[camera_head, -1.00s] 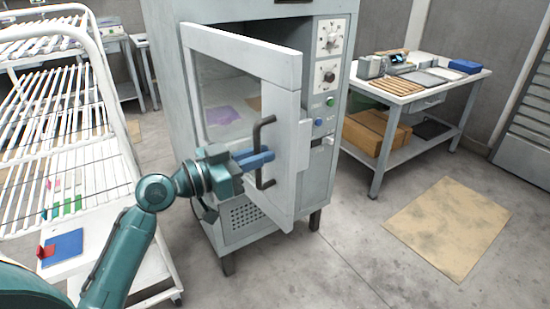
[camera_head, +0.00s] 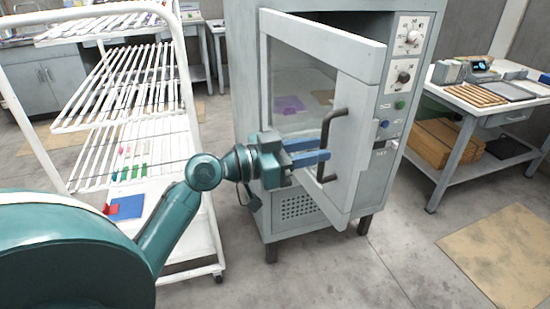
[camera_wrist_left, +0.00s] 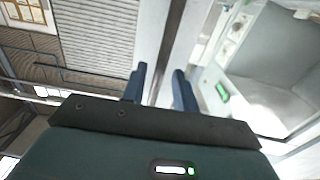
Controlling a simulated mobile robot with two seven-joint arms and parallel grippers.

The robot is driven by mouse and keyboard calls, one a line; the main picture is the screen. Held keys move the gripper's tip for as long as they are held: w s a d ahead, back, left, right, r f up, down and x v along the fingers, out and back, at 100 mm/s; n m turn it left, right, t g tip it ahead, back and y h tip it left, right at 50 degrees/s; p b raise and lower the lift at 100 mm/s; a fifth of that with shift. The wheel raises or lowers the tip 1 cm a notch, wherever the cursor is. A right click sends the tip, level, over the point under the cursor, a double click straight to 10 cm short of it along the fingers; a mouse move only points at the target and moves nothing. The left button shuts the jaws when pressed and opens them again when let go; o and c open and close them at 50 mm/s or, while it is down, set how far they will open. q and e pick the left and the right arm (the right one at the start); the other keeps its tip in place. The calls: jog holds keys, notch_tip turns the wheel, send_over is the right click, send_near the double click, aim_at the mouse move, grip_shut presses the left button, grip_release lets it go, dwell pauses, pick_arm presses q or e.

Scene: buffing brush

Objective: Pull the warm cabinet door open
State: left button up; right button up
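The warm cabinet (camera_head: 285,215) is a grey box on short legs, in the middle of the head view. Its pale door (camera_head: 360,135) has a window and stands ajar, with a gap along the top and right side. A dark bracket-shaped handle (camera_head: 331,150) is upright on the door's front. My left gripper (camera_head: 326,147) is open, its two blue fingers apart at the handle; contact cannot be told. In the left wrist view the gripper (camera_wrist_left: 160,75) shows a clear gap between the fingers, with a pale upright strip behind. My right gripper is out of view.
A white wire rack trolley (camera_head: 195,240) with small coloured items stands close on the left. A workbench (camera_head: 500,110) with trays and boxes stands on the right. A tan mat (camera_head: 505,255) lies on the floor at right. The floor before the cabinet is clear.

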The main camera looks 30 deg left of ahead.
pick_arm(q)
jog(key=b+v, duration=0.3)
jog(key=v, duration=0.7)
jog(key=shift+s+a, duration=0.2)
jog(key=shift+s, duration=0.05)
